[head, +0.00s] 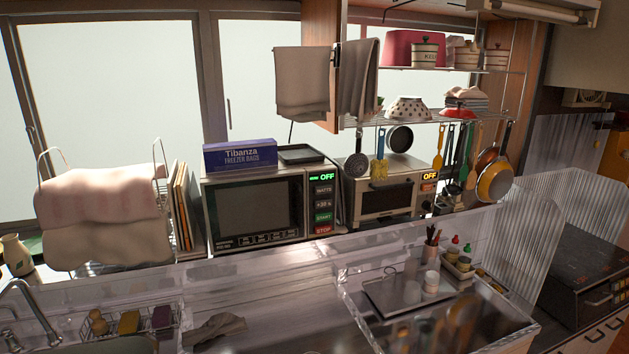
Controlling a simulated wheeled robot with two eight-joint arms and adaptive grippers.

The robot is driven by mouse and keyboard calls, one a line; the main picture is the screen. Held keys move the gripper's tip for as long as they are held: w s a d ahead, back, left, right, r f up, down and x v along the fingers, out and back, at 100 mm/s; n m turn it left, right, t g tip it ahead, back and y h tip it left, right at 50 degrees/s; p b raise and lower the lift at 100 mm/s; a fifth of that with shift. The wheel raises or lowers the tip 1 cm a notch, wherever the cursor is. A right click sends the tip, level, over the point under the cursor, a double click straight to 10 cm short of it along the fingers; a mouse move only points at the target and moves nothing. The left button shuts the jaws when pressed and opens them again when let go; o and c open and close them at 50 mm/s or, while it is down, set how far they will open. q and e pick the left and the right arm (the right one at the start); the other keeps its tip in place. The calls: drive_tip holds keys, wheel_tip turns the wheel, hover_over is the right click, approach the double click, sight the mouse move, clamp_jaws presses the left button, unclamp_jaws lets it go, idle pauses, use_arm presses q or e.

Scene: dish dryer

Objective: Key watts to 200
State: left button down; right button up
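The microwave (252,208) stands at the back of the counter, left of centre, with its door shut. Its control strip is on the right side of its front. A green display at the top of the strip reads OFF (327,177). Below it sit the WATTS button (323,190), a +30 s button (323,204), a green START button (323,217) and a red STOP button (323,229). No watt number is lit. Neither of my grippers shows in the head view.
A freezer bags box (240,155) and a dark tray (301,154) lie on the microwave. A toaster oven (388,192) stands to its right, under hanging utensils. A cloth-covered dish rack (103,215) is to its left. A clear ledge (280,258) runs in front.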

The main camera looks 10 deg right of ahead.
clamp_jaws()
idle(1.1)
